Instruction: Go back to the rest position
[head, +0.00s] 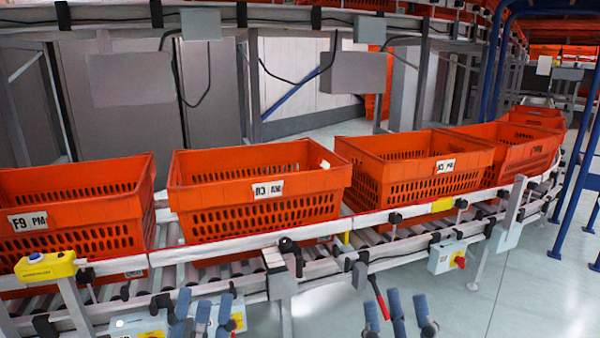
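My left gripper (203,305) shows at the bottom edge, left of centre, with its blue-grey fingers pointing up and spread apart. My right gripper (394,308) shows at the bottom edge, right of centre, with its fingers spread wider. Both look open, with nothing seen between the fingers. They are in front of the roller conveyor (240,268), apart from the totes. The lower parts of both grippers and both arms are cut off by the picture's edge.
Orange totes stand in a row on the conveyor: one at the left (100,235), one in the middle (258,207), one to its right (412,172), and others further back. A yellow button box (45,266) and a grey switch box (446,256) sit on the near rail. Grey floor (525,300) is clear at the right.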

